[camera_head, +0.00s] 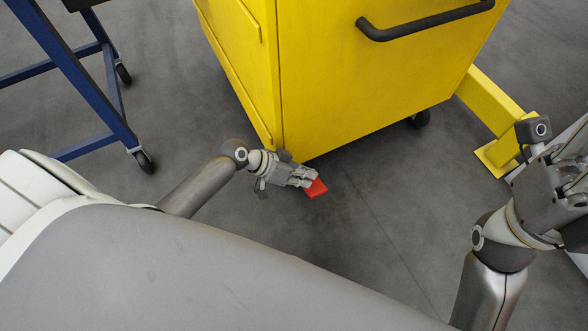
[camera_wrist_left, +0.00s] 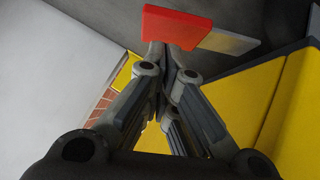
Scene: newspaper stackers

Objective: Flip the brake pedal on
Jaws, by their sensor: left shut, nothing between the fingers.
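The brake pedal (camera_head: 316,188) is a small red plate low at the bottom corner of the yellow cart (camera_head: 365,95), just above the floor. My left gripper (camera_head: 306,178) is shut and empty, with its fingertips right at the pedal. In the left wrist view the closed fingertips (camera_wrist_left: 170,55) are at the lower edge of the red pedal (camera_wrist_left: 188,25). I cannot tell whether they touch it. A pale plate (camera_wrist_left: 230,42) shows beside the pedal. My right gripper (camera_head: 552,180) is at the right edge, partly cut off, away from the pedal; its fingers are unclear.
The cart has a black handle (camera_head: 425,20) and a caster (camera_head: 420,119). A yellow floor bracket (camera_head: 498,110) stands right of it. A blue wheeled frame (camera_head: 85,90) stands at the upper left. The grey floor right of the pedal is clear.

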